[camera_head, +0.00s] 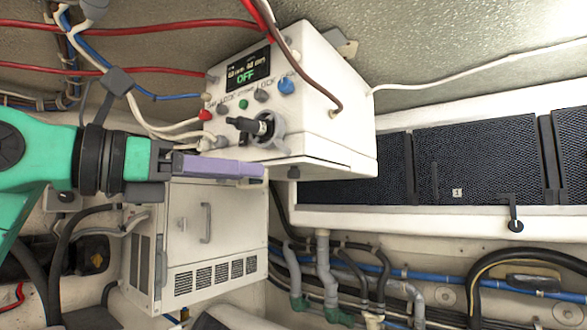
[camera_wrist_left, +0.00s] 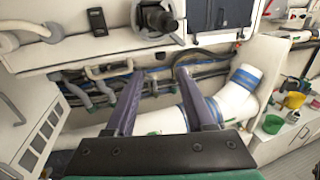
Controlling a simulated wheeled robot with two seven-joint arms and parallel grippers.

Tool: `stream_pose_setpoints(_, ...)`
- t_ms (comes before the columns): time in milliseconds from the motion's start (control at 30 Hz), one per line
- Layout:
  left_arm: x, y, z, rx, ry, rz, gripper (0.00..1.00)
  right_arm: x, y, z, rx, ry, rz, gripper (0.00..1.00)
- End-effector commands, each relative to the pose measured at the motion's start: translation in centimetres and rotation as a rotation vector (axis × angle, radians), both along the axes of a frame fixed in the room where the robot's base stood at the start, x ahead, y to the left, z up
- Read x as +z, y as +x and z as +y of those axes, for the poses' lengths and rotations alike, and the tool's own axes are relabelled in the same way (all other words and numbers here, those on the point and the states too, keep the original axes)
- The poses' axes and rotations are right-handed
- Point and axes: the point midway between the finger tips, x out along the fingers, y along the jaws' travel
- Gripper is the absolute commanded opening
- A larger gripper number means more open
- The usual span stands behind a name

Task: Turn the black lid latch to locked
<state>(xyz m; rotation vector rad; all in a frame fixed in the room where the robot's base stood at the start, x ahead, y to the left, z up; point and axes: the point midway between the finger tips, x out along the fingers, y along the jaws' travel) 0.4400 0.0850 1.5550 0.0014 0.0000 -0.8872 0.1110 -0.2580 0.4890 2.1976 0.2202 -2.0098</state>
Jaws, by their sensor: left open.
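A black latch with a short lever (camera_head: 262,125) sits on a grey round mount on the front of a white control box (camera_head: 330,75). Its lever points left in the head view, and printed words near it seem to include LOCK. In the left wrist view the black latch (camera_wrist_left: 158,18) is at the top edge. My left gripper (camera_head: 262,171) is just below the latch in the head view, apart from it, with purple fingers overlapping there. In the wrist view the left gripper (camera_wrist_left: 158,73) is open and empty. My right gripper is not in view.
The box carries a display (camera_head: 248,68) reading OFF, and a blue knob (camera_head: 286,86). A white vented cabinet (camera_head: 205,240) stands below. A small black lever (camera_head: 515,222) hangs under dark mesh panels (camera_head: 475,160) at right. Red cables (camera_head: 130,29) cross above; pipes (camera_head: 325,265) run below.

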Motion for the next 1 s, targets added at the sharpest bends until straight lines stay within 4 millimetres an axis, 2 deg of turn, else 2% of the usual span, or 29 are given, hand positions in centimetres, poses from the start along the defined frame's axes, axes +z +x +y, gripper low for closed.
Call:
stream_pose_setpoints(33,0.5,0.9,-1.2,-0.004,0.002,0.003,0.54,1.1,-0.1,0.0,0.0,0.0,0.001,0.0)
stream_pose_setpoints(300,0.5,5.0,-6.5,-0.006,-0.002,0.002,0.54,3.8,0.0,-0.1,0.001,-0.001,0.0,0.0)
stream_pose_setpoints(433,0.3,6.1,-7.7,-0.004,-0.002,0.001,0.54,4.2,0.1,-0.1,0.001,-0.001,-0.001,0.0)
stream_pose_setpoints(700,0.0,6.3,-7.9,-0.003,-0.002,0.0,0.54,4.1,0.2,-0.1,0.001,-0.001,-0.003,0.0)
stream_pose_setpoints(733,0.0,6.3,-7.9,-0.003,-0.002,0.0,0.46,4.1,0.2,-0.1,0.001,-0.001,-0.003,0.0)
stream_pose_setpoints(800,0.0,6.3,-7.9,-0.003,-0.002,0.0,0.2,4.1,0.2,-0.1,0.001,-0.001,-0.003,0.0)
stream_pose_setpoints(867,0.0,6.3,-7.9,-0.003,-0.002,0.0,0.0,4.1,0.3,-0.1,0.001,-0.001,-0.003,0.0)
stream_pose_setpoints(1000,0.0,6.3,-7.9,-0.003,-0.002,0.0,0.0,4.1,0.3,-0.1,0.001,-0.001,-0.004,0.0)
